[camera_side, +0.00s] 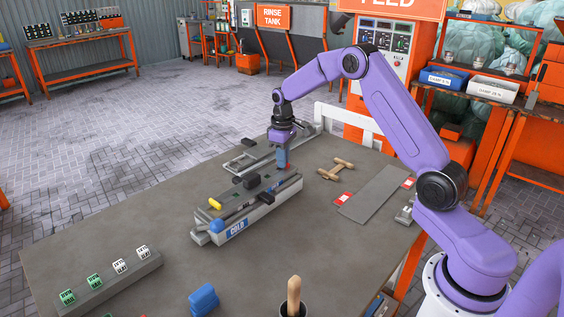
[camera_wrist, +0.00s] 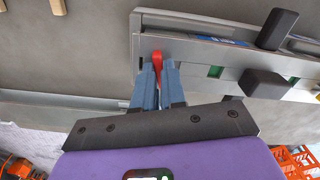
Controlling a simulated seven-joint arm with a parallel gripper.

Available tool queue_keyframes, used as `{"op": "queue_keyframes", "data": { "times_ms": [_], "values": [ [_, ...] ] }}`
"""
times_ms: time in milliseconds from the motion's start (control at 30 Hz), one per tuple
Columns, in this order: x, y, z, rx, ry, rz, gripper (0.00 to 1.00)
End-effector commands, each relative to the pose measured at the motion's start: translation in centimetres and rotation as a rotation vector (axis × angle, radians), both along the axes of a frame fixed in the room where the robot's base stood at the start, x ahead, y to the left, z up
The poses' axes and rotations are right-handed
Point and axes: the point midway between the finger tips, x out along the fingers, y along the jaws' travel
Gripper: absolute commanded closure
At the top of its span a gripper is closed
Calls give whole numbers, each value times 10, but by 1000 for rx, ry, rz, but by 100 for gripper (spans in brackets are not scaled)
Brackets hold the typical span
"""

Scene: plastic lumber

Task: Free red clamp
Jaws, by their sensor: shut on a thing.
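The red clamp (camera_wrist: 157,62) shows in the wrist view as a small red lever at the near end of the grey metal fixture. My gripper (camera_wrist: 157,72) is shut on it, with the blue-grey fingers either side of the lever. In the side view my gripper (camera_side: 282,166) points down at the far right end of the long fixture (camera_side: 262,208), which bears a blue COLD label. The fingers hide most of the clamp there. Black blocks (camera_wrist: 264,84) sit on the fixture, and it has a yellow grip (camera_side: 215,203) at its near end.
A wooden piece (camera_side: 336,169) and a flat grey plate (camera_side: 372,196) lie to the right. A rack of green and white tags (camera_side: 105,279), a blue block (camera_side: 203,298) and an upright wooden handle (camera_side: 294,291) stand at the front. The left of the table (camera_side: 110,225) is clear.

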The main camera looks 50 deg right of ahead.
Motion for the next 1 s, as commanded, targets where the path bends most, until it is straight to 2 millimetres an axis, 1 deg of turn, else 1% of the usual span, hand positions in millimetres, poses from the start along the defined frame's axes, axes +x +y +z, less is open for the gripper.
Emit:
{"op": "queue_keyframes", "data": {
  "times_ms": [33, 133, 500, 567, 800, 900, 1000],
  "values": [
    [0, 0, 1, -1, -1, 43, 100],
    [0, 0, 1, -1, -1, 100, 100],
    [0, 0, 1, -1, -1, 140, 100],
    [0, 0, 1, -1, -1, 186, 100],
    [0, 0, 1, -1, -3, 445, 100],
    [0, 0, 1, -1, -3, 511, 100],
    [0, 0, 1, -1, -3, 535, 100]
  ]
}}
